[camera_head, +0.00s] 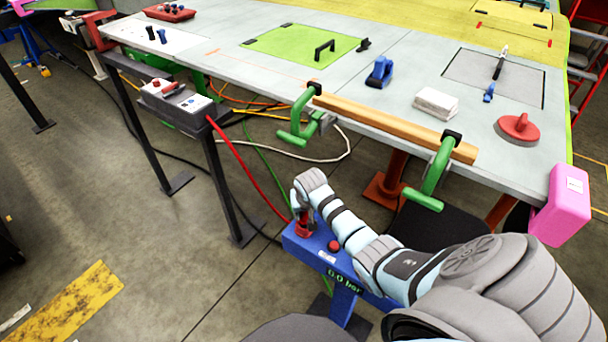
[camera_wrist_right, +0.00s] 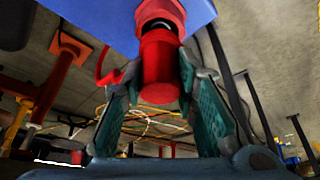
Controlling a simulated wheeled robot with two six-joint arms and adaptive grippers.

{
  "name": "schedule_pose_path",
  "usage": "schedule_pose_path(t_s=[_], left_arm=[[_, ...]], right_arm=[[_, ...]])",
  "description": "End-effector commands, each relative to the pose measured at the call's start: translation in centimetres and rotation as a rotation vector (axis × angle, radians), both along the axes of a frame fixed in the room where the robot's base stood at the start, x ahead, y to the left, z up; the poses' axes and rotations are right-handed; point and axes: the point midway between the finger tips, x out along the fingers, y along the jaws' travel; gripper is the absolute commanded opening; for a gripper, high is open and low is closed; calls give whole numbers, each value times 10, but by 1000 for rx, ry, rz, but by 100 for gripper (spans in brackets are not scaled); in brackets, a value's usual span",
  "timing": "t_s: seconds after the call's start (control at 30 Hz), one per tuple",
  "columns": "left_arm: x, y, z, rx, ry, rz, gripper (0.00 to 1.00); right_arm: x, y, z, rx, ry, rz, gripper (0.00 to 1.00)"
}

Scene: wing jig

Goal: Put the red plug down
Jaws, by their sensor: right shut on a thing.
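My right arm reaches across the lower right of the head view to a blue stand. My right gripper (camera_head: 301,212) is at the stand's left end, beside a red part, the red plug (camera_head: 304,228). In the right wrist view the red plug (camera_wrist_right: 159,72) sits between the two fingers of the right gripper (camera_wrist_right: 163,108), which are shut on it. Beyond the plug are a dark ring and another red piece against the blue stand (camera_wrist_right: 112,18). I cannot tell whether the plug is seated in that piece. My left gripper is not in view.
The blue stand (camera_head: 345,280) has a red button (camera_head: 334,246) and reads 0.0 bar. A red hose (camera_head: 245,165) hangs from the control box (camera_head: 175,102) towards it. The grey workbench (camera_head: 400,110) carries a wooden bar (camera_head: 390,128) held by green clamps (camera_head: 436,172).

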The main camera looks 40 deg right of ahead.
Motion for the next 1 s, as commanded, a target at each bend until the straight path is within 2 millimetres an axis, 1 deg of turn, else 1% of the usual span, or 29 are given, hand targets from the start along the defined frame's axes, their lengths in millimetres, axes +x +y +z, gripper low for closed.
schedule_pose_path(t_s=[0.3, 0.4, 0.43, 0.53, 0.87, 0.97, 1.0], left_arm=[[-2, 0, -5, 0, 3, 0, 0], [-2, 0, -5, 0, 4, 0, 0], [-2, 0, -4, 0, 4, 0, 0], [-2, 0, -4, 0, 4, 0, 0], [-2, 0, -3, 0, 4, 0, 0], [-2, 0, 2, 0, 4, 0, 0], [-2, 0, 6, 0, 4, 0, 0]], right_arm=[[0, 0, -10, 0, -1, 0, 0], [0, 0, -10, 0, -1, 0, 0], [0, 0, -11, 0, 0, 0, 30], [0, 0, -10, 0, 0, 0, 46], [0, 0, -8, 0, -1, 0, 47], [0, 0, 2, 0, -1, 0, 47], [-1, 1, 9, -1, -2, 1, 47]])
